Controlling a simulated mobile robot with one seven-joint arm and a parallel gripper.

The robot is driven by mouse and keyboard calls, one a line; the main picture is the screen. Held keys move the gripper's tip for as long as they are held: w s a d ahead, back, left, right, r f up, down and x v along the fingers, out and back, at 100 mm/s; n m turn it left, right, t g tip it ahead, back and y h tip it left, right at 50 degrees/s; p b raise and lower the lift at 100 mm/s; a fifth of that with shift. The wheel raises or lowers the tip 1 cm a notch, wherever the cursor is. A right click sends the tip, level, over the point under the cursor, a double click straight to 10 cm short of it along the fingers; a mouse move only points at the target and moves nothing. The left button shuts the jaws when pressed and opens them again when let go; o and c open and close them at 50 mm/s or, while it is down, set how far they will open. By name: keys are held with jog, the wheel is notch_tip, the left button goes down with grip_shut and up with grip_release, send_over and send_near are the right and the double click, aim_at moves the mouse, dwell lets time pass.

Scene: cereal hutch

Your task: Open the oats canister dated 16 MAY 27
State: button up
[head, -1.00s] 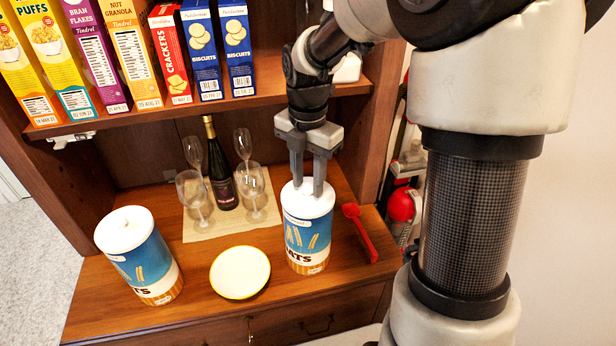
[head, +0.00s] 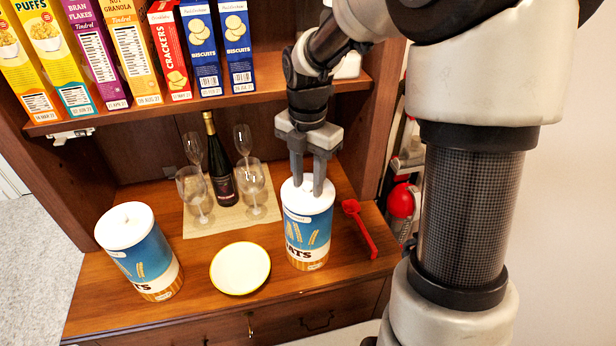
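Two blue-and-white oats canisters with white lids stand on the wooden counter, one at the left (head: 146,262) and one right of centre (head: 307,236). Both are upright. The date prints at their bases are too small to read. The left canister's lid has a small raised knob (head: 125,218). My gripper (head: 308,188) points straight down at the right canister's lid (head: 296,203). Its two fingers are apart, with their tips at the lid's top around its middle. The knob there is mostly hidden by the fingers, and I cannot see contact with it.
A yellow-rimmed plate (head: 240,268) lies between the canisters. A red scoop (head: 360,228) lies right of the right canister. Behind stand a dark bottle (head: 221,170) and several wine glasses on a mat (head: 222,223). Cereal and biscuit boxes line the shelf (head: 180,107) above.

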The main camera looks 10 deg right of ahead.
aim_at(308, 184)
jog(key=c, duration=0.8)
jog(key=shift+r, duration=0.1)
grip_shut()
jog(key=shift+r+p, duration=2.35)
jog(key=shift+r, duration=0.1)
